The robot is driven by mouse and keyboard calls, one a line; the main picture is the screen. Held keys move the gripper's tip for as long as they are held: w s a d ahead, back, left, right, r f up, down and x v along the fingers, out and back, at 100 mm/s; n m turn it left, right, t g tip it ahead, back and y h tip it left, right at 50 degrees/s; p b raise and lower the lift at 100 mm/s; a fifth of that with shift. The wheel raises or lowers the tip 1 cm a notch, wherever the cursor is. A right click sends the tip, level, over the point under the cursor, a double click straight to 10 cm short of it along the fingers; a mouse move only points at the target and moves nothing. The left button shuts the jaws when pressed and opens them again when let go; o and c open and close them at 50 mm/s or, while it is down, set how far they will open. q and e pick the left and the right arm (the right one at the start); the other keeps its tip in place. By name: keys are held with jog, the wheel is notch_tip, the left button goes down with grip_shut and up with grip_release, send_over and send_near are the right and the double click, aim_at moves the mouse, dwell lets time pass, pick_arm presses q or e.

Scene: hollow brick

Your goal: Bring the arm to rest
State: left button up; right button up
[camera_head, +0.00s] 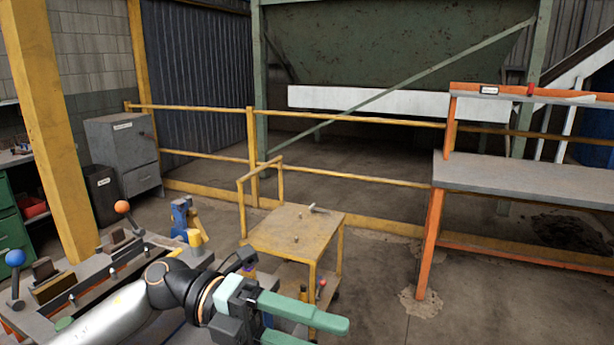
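My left arm comes in from the lower left and reaches out to the right, over the front of the scene. Its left gripper (316,335) has green fingers pointing right. The two fingers are apart with a gap between them, and nothing shows in the gap. The lower finger is partly cut off by the bottom edge. The gripper is in front of the lower part of a yellow cart (270,235) and hides some of it. My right gripper is not in view.
A machine bench with an orange-knobbed lever (122,207) and a blue-knobbed lever (15,258) stands at lower left, close to my arm. An orange-framed workbench (520,180) stands at right. Yellow railing (350,116) runs behind. Floor (375,275) between cart and workbench is clear.

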pick_arm(q)
jog(key=w+a+f+n+t+h+p, duration=0.1)
jog(key=w+f+n+t+h, duration=0.2)
jog(key=n+t, duration=0.55)
jog(key=w+a+n+t+h, duration=0.1)
jog(key=w+n+t+h, duration=0.2)
jog(key=w+n+t, duration=0.35)
jog(key=a+f+n+t+y, duration=0.3)
jog(key=f+n+t+y, duration=0.15)
jog(key=f+n, duration=0.2)
jog(key=a+f+n+t+y, duration=0.35)
jog(key=f+n+y, duration=0.25)
jog(key=n, duration=0.2)
jog(key=s+a+f+n+g+y+p, duration=0.1)
jog(key=s+a+f+n+g+y, duration=0.3)
jog(key=s+f, duration=0.5)
jog(key=s+a+f+n+g+y, duration=0.4)
jog(key=s+f, duration=0.5)
jog(key=f, duration=0.8)
jog(key=shift+a+f+n+y+p, duration=0.25)
jog(key=shift+a+n+y+p, duration=0.15)
jog(key=shift+a+n+y, duration=0.45)
